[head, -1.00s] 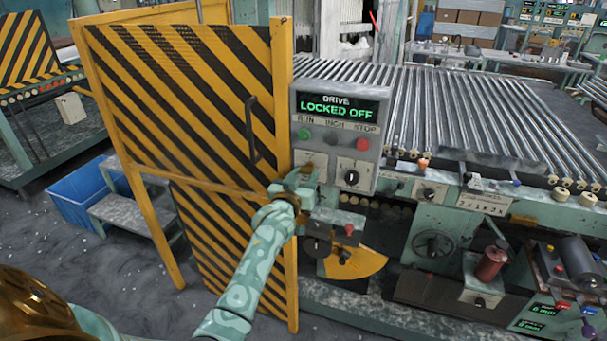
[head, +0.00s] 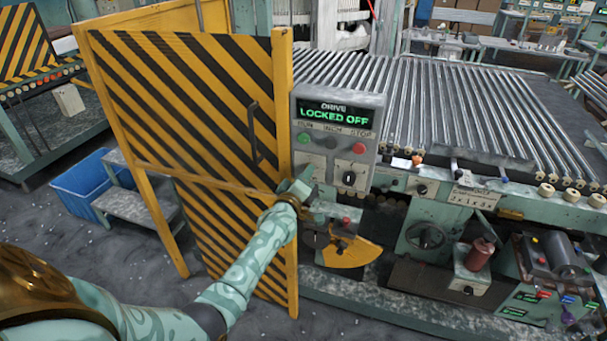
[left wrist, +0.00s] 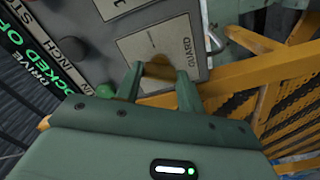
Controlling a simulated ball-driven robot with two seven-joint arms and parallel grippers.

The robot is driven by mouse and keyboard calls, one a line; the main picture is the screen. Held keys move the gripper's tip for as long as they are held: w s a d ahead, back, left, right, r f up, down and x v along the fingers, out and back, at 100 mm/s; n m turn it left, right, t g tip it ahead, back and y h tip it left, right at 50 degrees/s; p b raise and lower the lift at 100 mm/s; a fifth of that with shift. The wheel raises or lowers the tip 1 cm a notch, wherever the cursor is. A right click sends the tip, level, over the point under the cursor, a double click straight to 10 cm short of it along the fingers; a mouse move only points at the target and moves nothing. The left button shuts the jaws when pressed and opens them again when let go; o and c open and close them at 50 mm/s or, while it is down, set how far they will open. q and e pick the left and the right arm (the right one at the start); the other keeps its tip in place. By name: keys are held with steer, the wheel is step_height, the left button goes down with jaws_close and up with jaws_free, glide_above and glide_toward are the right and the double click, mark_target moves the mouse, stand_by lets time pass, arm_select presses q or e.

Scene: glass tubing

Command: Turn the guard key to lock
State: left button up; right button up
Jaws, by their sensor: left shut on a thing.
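The drive control box (head: 337,155) stands beside the striped guard door, its display reading "LOCKED OFF". My left gripper (head: 308,178) is at the lower left of this box and hides the guard switch from the head view. In the left wrist view the pale plate marked "GUARD" (left wrist: 182,38) lies just past the fingertips. My left gripper (left wrist: 160,76) is shut there on the guard key (left wrist: 158,68), a small brownish piece at the plate. The key's exact angle is hard to tell. My right gripper is out of view.
The yellow-and-black guard door (head: 195,110) stands close left of my gripper, with a dark handle (head: 253,132). A black selector knob (head: 349,178) and red stop button (head: 359,148) are on the box. The roller bed (head: 450,110) extends right.

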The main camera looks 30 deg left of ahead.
arm_select(q)
steer(key=shift+n, duration=3.2)
steer(key=o, duration=1)
steer(key=p+v, duration=0.3)
steer(key=v, duration=1.3)
steer(key=shift+s+p, duration=0.2)
steer(key=shift+p, duration=0.2)
